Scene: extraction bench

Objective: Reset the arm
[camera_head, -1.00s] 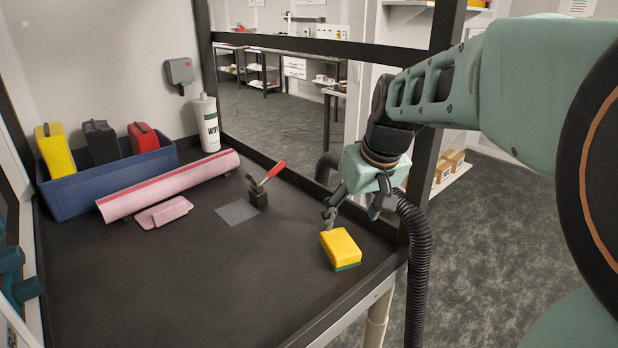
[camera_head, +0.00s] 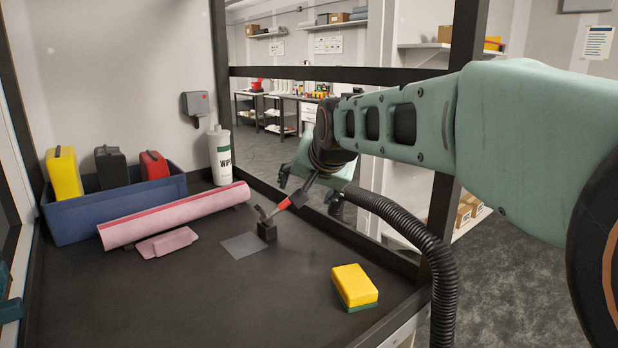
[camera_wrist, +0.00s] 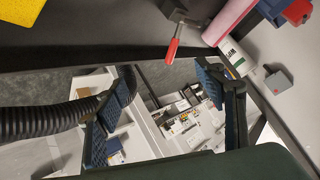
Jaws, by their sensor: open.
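My gripper (camera_head: 309,190) is open and empty in the head view, raised by the bench's back rail, behind the red-handled clamp. In the wrist view its two fingers (camera_wrist: 165,86) stand wide apart with nothing between them. My arm reaches in from the right. The yellow and green sponge (camera_head: 354,286) lies on the dark bench top near the front right, well apart from the gripper. A yellow corner, probably the sponge (camera_wrist: 20,10), shows at the wrist view's top left.
The red-handled clamp (camera_head: 267,230) and black hose (camera_head: 405,225) are close to the gripper. Dark frame bars (camera_head: 340,75) cross behind. The front middle bench is clear.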

